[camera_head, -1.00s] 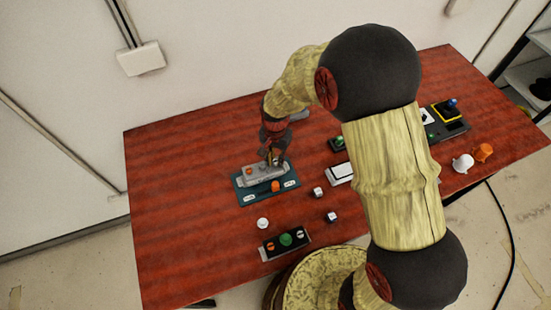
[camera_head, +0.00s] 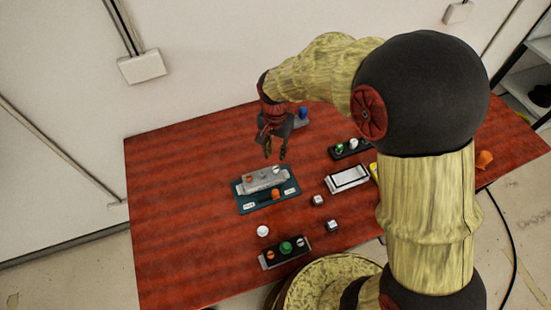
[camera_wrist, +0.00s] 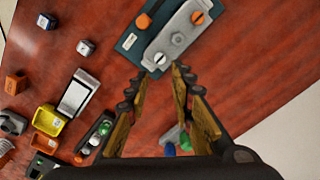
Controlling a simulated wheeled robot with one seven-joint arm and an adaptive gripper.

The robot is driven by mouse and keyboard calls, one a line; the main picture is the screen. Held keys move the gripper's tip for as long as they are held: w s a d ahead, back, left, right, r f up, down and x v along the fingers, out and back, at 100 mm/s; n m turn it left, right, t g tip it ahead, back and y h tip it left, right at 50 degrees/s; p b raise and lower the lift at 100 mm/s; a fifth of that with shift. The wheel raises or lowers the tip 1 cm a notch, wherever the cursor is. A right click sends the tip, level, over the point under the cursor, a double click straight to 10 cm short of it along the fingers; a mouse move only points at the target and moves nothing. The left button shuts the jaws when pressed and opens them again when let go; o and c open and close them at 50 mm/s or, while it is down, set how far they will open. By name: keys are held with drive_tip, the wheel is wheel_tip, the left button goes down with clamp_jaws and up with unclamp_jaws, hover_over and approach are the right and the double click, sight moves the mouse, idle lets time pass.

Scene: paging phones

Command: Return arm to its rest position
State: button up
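My gripper (camera_head: 275,153) hangs above the table, pointing down, behind and above a grey device with knobs (camera_head: 262,180). The device lies on a teal base (camera_head: 247,204) with white labels and an orange knob beside it. In the wrist view my gripper (camera_wrist: 160,84) has its fingers spread with nothing between them. The grey device (camera_wrist: 178,36) and teal base (camera_wrist: 130,44) lie beyond the fingertips, apart from them. My arm is bent high over the right half of the table and hides part of it.
The red-brown table (camera_head: 180,200) is clear at left. A black panel with knobs (camera_head: 285,253), a white knob (camera_head: 262,231), small cubes (camera_head: 317,200), a white block (camera_head: 347,179) and another knobbed panel (camera_head: 350,147) lie around the middle and right. A wall stands behind.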

wheel_tip(320, 180, up, 2)
idle(0.7)
drive_tip(key=s+d+r+n+t+b, duration=0.2)
drive_tip(key=s+d+r+n, duration=0.1)
drive_tip(key=s+d+r, duration=0.4)
drive_tip(key=s+d+r+n+t+b, duration=0.3)
drive_tip(key=s+d+r, duration=0.4)
drive_tip(key=s, duration=0.6)
drive_tip(key=shift+d+r+t, duration=0.2)
drive_tip(key=shift+r+t, duration=0.1)
drive_tip(key=shift+r, duration=0.2)
